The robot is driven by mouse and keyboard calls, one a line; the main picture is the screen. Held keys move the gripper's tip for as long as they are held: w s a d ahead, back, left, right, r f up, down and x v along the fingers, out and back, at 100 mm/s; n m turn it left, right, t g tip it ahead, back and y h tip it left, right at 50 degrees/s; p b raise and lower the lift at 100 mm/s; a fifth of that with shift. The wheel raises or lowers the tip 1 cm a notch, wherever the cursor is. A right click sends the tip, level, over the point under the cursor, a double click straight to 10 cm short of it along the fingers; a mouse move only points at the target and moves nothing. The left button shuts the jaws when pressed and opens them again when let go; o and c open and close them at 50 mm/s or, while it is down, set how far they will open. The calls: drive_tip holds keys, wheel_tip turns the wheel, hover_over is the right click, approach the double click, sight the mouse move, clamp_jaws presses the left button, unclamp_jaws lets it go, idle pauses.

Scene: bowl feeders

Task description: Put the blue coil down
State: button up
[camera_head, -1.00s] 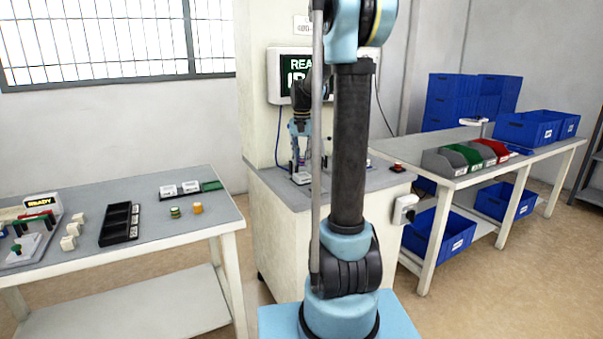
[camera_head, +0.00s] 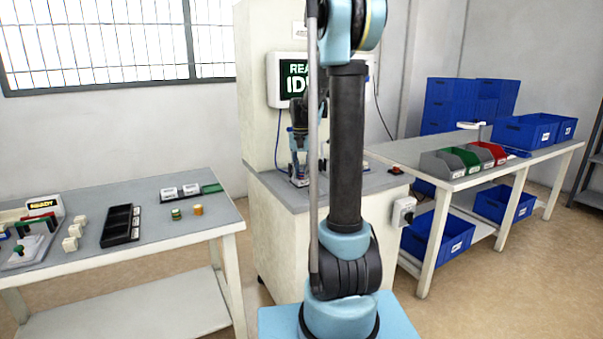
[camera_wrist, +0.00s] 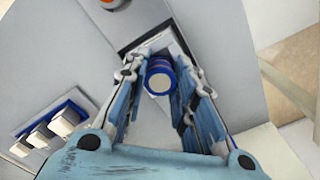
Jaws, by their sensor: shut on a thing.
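The blue coil (camera_wrist: 159,77) shows in the wrist view as a short blue cylinder with a pale round end. My gripper (camera_wrist: 160,70) is shut on it, with a finger on each side. Beyond the coil is a pale square spot with a dark edge (camera_wrist: 128,47) on the grey top; whether the coil touches it I cannot tell. In the head view my gripper (camera_head: 299,176) is low over the grey top of the white cabinet (camera_head: 278,225), partly behind my arm. The coil cannot be made out there.
A screen (camera_head: 287,80) is on the column behind the gripper. In the wrist view several white blocks (camera_wrist: 40,135) sit at left. A red button (camera_head: 396,170) is at the cabinet's right. The left table (camera_head: 185,220) holds a black tray (camera_head: 118,226) and small coils (camera_head: 198,210).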

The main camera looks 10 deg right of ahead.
sight(301, 177)
drive_tip(key=shift+s+f, duration=0.45)
drive_tip(key=shift+s, duration=0.2)
drive_tip(key=o, duration=0.8)
drive_tip(key=shift+w, duration=0.1)
drive_tip(key=shift+o, duration=1.3)
drive_tip(key=shift+w+f, duration=0.15)
drive_tip(key=shift+f, duration=0.1)
drive_tip(key=shift+o, duration=0.2)
drive_tip(key=shift+w+f, duration=0.75)
drive_tip(key=shift+w, duration=0.15)
drive_tip(key=shift+s+r, duration=0.5)
drive_tip(key=shift+r, duration=0.05)
drive_tip(key=shift+c, duration=0.2)
drive_tip(key=shift+s, duration=0.1)
drive_tip(key=shift+r, duration=0.15)
